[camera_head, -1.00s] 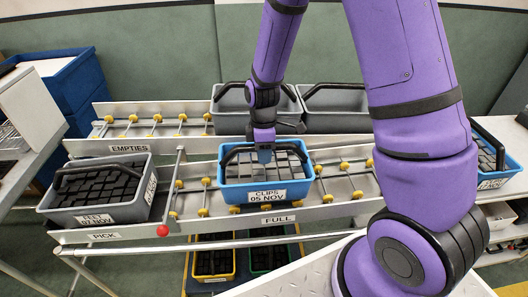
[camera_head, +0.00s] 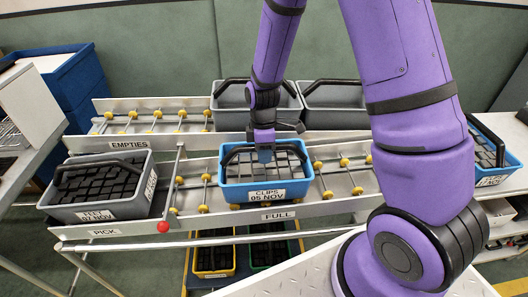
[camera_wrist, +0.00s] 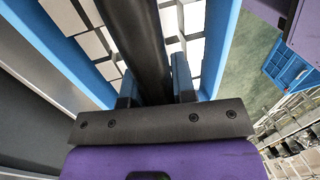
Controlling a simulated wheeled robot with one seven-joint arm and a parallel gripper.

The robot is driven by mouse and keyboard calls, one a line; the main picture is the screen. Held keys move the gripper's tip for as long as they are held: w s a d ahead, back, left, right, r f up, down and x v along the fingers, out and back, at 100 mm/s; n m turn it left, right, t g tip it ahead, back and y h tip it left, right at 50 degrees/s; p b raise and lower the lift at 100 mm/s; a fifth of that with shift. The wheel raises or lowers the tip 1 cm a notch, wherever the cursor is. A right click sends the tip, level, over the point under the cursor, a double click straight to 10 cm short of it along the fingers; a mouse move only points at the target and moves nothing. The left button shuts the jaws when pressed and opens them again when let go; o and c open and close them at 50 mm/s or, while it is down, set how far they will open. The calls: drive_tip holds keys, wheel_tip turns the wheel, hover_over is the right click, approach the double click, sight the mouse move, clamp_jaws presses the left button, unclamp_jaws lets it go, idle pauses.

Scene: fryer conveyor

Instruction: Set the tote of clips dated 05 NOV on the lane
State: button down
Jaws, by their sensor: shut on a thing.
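The blue tote (camera_head: 265,195) labelled CLIPS 05 NOV holds several pale grey blocks. It is at the middle of the lower roller lane marked FULL (camera_head: 300,211), over the rollers; I cannot tell whether it rests on them. My gripper (camera_head: 264,153) is shut on the tote's black handle, which is raised. In the wrist view the handle (camera_wrist: 146,50) runs between the two fingers of my gripper (camera_wrist: 156,88), with the pale blocks and blue walls below.
A grey tote (camera_head: 105,212) with dark blocks stands at the PICK end, left of a red-knobbed stop (camera_head: 163,227). Empty grey totes (camera_head: 232,119) stand on the upper EMPTIES lane. Another blue tote (camera_head: 491,180) is at the right. Free rollers lie either side of the held tote.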

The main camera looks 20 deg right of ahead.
drive_tip(key=c, duration=0.8)
unclamp_jaws()
drive_tip(key=shift+c, duration=0.2)
wheel_tip(320, 180, up, 19)
drive_tip(key=s+d+m+t, duration=0.1)
drive_tip(key=d+m+t, duration=0.1)
drive_tip(key=d+m, duration=0.1)
drive_tip(key=s+d+r+m+t, duration=0.2)
drive_tip(key=s+r+m, duration=0.3)
drive_tip(key=s, duration=0.5)
drive_tip(key=s+d+r+m+t, duration=0.2)
drive_tip(key=s+r+m, duration=0.4)
drive_tip(key=s+r, duration=0.3)
drive_tip(key=shift+s+r+t+h, duration=0.3)
drive_tip(key=shift+s+r+t, duration=0.1)
drive_tip(key=shift+r+t, duration=0.15)
